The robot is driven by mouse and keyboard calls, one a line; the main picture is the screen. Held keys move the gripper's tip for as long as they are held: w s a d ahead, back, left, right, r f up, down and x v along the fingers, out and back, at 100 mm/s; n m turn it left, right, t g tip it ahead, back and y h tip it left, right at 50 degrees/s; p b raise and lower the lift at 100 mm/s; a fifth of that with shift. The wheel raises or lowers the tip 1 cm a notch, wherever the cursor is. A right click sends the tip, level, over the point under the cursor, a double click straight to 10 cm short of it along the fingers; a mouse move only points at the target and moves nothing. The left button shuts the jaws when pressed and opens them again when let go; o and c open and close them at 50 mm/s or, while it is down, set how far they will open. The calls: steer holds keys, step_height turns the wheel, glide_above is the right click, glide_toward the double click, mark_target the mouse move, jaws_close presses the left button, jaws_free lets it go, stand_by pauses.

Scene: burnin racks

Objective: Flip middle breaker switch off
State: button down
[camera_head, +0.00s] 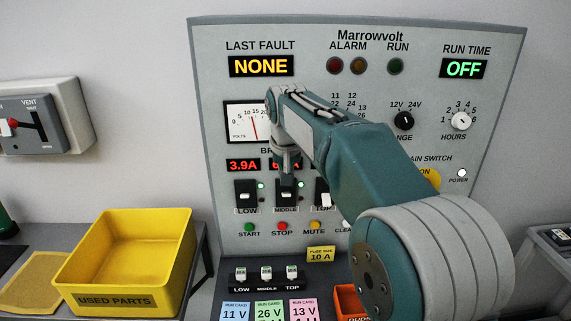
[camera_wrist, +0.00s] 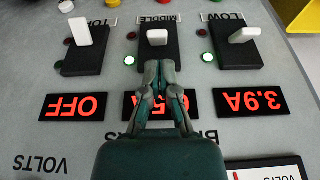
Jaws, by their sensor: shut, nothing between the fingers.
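The middle breaker switch (camera_wrist: 157,37) is a white lever on a black plate above the MIDDLE label, at the centre of the wrist view. A green lamp (camera_wrist: 129,60) beside it is lit. Its display (camera_wrist: 132,106) is partly covered by my fingers. My gripper (camera_wrist: 160,66) is shut and empty, with its tips over the plate just short of the lever. I cannot tell whether they touch the plate.
The low switch (camera_wrist: 245,35) has a lit green lamp and reads 3.9A. The top switch (camera_wrist: 92,32) reads OFF. Start, stop and mute buttons (camera_head: 282,227) sit below the breakers. A yellow used parts bin (camera_head: 115,299) stands at left. My arm hides part of the panel's right side.

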mark_target(286, 194)
steer(key=shift+x, duration=1.6)
steer(key=shift+s+f+t, duration=0.2)
steer(key=shift+s+t, duration=0.15)
steer(key=shift+t, duration=0.45)
steer(key=shift+s+f+t, duration=0.35)
steer(key=shift+t, duration=0.55)
steer(key=shift+s+f+t, duration=0.4)
steer(key=shift+f+t, duration=0.2)
steer(key=shift+t, duration=0.6)
steer(key=shift+f, duration=0.1)
steer(key=shift+r, duration=0.85)
